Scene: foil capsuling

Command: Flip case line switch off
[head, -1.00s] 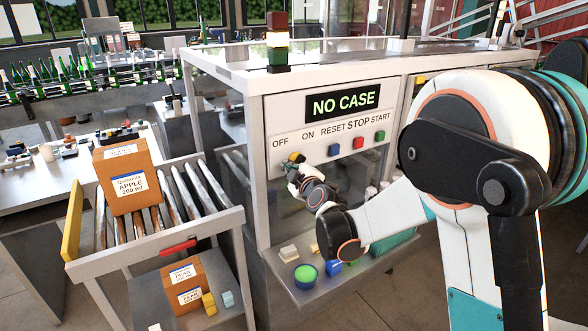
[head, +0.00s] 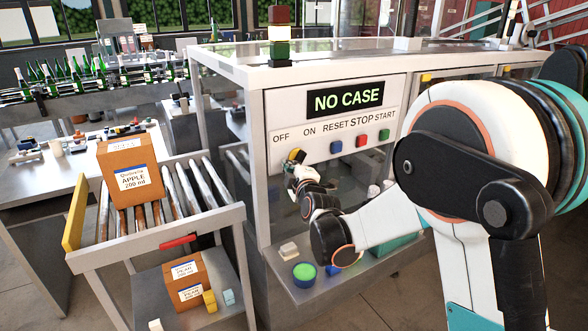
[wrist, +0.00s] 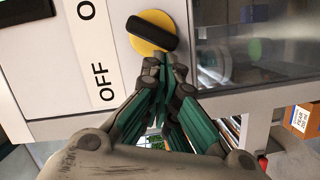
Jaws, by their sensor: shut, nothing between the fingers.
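The case line switch is a yellow disc (wrist: 160,28) with a black knob (wrist: 152,33) on the machine's light panel. The knob lies slantwise across the disc in the wrist view. In the head view the switch (head: 296,154) sits below the OFF and ON labels. My gripper (wrist: 166,64) is shut and empty, its fingertips just below the disc in the wrist view, very close to the knob; I cannot tell whether they touch. In the head view my gripper (head: 292,172) is just below the switch, partly hidden by my wrist.
A NO CASE display (head: 348,97) is above blue, red and green buttons (head: 361,140). A roller conveyor (head: 178,195) carrying an APPLE box (head: 130,180) stands at left. A shelf with a green-topped bowl (head: 304,272) lies below my gripper.

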